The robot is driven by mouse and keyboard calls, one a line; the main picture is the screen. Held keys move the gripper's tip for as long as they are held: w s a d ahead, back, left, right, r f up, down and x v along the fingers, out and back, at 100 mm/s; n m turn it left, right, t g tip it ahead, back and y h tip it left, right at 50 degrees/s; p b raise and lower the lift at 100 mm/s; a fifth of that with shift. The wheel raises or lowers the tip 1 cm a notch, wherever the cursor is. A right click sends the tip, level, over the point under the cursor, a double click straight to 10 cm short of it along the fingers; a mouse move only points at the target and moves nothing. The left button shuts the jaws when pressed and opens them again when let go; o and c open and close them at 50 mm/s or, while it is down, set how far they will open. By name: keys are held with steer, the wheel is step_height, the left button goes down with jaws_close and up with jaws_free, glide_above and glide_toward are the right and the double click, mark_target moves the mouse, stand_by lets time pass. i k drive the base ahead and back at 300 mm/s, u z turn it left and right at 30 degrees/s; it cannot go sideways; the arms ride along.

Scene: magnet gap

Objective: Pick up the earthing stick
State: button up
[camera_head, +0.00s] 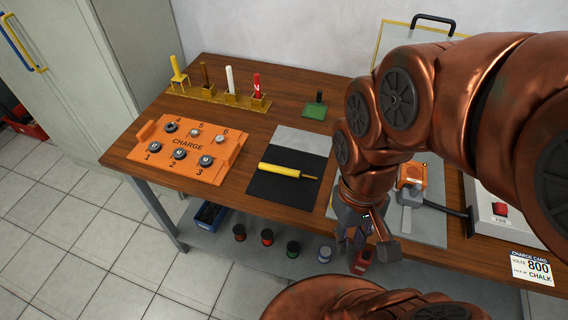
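A yellow-handled stick with a thin brownish rod at its right end, which looks like the earthing stick (280,170), lies flat on a black mat (274,190) near the middle of the table. My gripper (359,262) hangs at the table's front edge, right of and nearer than the stick, and apart from it. It points downward. A small red part shows at its tip; I cannot tell whether this is a fingertip or something behind it. The finger gap is not clear.
An orange charge panel (226,157) with numbered knobs lies left of the mat. A yellow rack (206,95) holds upright coloured pieces behind. A green block (315,111) stands behind the mat. A switch box (497,212) is at right. Several spools (267,237) sit below the tabletop.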

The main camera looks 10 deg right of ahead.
mark_target(265, 166)
steer(key=k, duration=0.5)
steer(key=u, duration=1.2)
steer(key=i, duration=0.2)
steer(key=u, duration=0.15)
